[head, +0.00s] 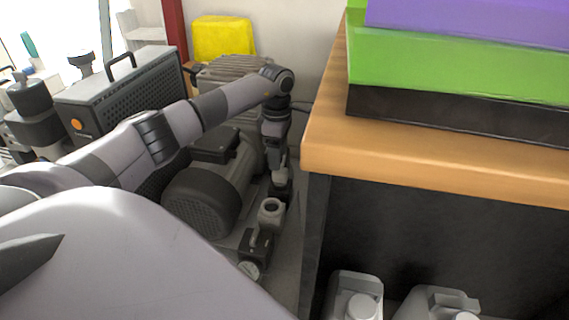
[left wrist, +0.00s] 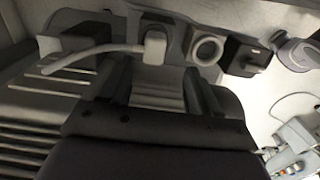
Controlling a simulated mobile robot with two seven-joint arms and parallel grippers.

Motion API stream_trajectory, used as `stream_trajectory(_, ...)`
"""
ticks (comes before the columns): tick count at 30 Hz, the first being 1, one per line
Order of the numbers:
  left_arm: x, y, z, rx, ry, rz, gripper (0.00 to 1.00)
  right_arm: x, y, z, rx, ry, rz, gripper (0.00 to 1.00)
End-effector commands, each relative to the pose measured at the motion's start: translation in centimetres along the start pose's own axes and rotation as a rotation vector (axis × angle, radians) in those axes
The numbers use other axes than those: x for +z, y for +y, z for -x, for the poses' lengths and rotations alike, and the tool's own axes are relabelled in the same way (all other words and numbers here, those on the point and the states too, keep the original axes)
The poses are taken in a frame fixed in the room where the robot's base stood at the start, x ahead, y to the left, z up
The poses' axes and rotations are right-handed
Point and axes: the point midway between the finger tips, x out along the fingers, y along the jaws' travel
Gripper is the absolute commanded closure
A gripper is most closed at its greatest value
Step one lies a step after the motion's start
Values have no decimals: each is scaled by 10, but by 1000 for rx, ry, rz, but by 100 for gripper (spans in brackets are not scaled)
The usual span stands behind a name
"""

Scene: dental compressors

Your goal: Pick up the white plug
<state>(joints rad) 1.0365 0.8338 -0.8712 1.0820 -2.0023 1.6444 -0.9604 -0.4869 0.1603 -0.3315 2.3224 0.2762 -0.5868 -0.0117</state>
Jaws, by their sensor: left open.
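The white plug (left wrist: 154,46) shows in the left wrist view at the top middle, with a pale cable (left wrist: 90,54) running left from it. My left gripper (left wrist: 157,75) is open, with its two dark fingers apart. The plug appears in line with the gap between the fingers, near their tips. I cannot tell whether either finger touches it. In the head view the left gripper (head: 279,180) points down in the narrow space beside the compressor, and the plug cannot be made out clearly there.
A dark motor (head: 203,197) stands close left of the gripper. A wooden-topped bench (head: 420,165) walls off the right side, with green and purple boxes on top and pale jugs (head: 355,295) below. A round grey fitting (left wrist: 206,47) sits right of the plug.

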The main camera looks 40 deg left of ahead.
Motion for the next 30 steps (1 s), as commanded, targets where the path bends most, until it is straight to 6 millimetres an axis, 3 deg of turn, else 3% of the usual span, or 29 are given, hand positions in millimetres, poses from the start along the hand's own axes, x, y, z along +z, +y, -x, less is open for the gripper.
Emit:
stream_trajectory(5, 0, 3, -3, 5, 10, 1, 38, 2, 2, 0, 4, 5, 9, 57)
stream_trajectory(21, 2, 1, -67, 5, 9, 1, 38, 3, 17, 14, 71, 100, 165, 57)
stream_trajectory(30, 2, 1, -68, 6, 9, 1, 42, 0, 17, 16, 75, 106, 175, 57)
